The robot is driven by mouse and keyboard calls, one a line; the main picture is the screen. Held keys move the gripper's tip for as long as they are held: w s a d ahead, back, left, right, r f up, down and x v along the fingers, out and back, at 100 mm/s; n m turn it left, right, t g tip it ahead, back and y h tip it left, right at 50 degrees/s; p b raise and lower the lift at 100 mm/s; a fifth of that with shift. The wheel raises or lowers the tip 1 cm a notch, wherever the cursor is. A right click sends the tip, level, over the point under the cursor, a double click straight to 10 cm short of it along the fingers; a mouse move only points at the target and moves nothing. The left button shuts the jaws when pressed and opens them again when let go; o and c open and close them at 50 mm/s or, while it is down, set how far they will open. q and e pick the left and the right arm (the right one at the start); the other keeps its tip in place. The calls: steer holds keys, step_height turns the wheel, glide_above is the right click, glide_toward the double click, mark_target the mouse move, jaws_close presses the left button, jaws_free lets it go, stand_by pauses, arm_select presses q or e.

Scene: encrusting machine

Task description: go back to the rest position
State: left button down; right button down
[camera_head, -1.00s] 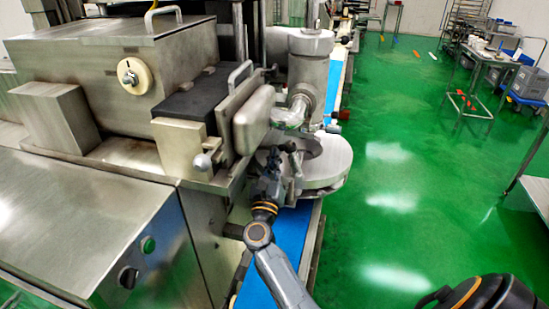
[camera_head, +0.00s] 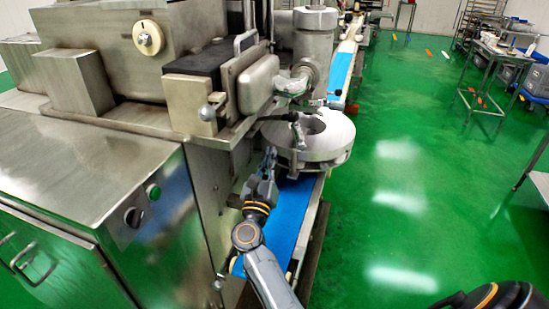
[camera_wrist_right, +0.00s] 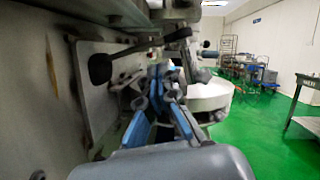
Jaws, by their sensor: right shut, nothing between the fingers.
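My right gripper (camera_head: 270,155) is shut and empty in the head view. It is above the blue conveyor belt (camera_head: 293,215), beside the metal body of the encrusting machine (camera_head: 100,150). The round metal ring (camera_head: 338,142) of the machine is just to its right. In the right wrist view my right gripper (camera_wrist_right: 160,68) shows blue-padded fingers close together. The pale ring (camera_wrist_right: 212,95) is to the right there, and a black-knobbed lever (camera_wrist_right: 100,68) is to the left. My left gripper is not in view.
The machine's steel cabinet (camera_head: 80,190) stands close on the left. A vertical metal cylinder (camera_head: 314,45) rises behind the ring. The green floor (camera_head: 410,190) to the right is open. A metal table (camera_head: 495,52) and a rack stand at the far right.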

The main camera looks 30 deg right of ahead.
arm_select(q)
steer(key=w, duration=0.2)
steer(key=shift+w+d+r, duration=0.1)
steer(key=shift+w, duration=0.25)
